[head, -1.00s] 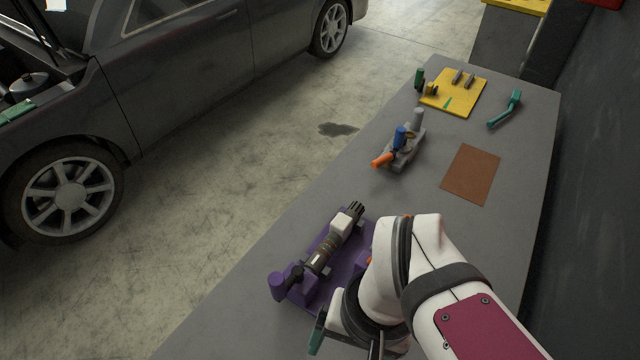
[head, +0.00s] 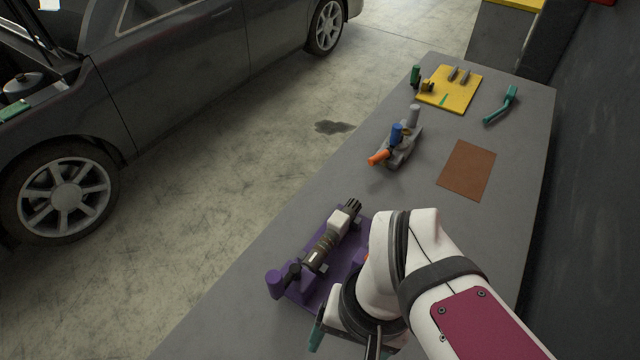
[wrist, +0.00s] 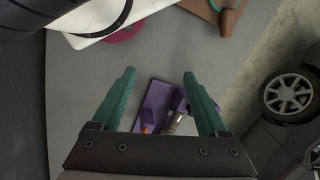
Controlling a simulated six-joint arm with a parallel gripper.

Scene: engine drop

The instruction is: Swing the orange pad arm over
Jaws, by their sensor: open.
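A purple fixture (head: 344,270) stands on the near part of the bench and holds a dark cylindrical part with a white block (head: 339,220). A small orange piece (head: 366,258) shows on the fixture beside my arm, mostly hidden; an orange bit also shows in the wrist view (wrist: 147,128). Farther along, a grey fixture (head: 402,155) carries a blue knob (head: 396,134) and an orange handle-like piece (head: 379,157) pointing left. I cannot tell which orange piece is the pad arm. My gripper (wrist: 159,76) is open and empty, with teal fingers, above the bench near the purple fixture.
A brown mat (head: 467,171), a yellow board with small parts (head: 449,91) and a teal tool (head: 502,105) lie farther along the grey bench (head: 345,160). A dark car (head: 170,70) stands left of the bench. A dark wall runs along the right.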

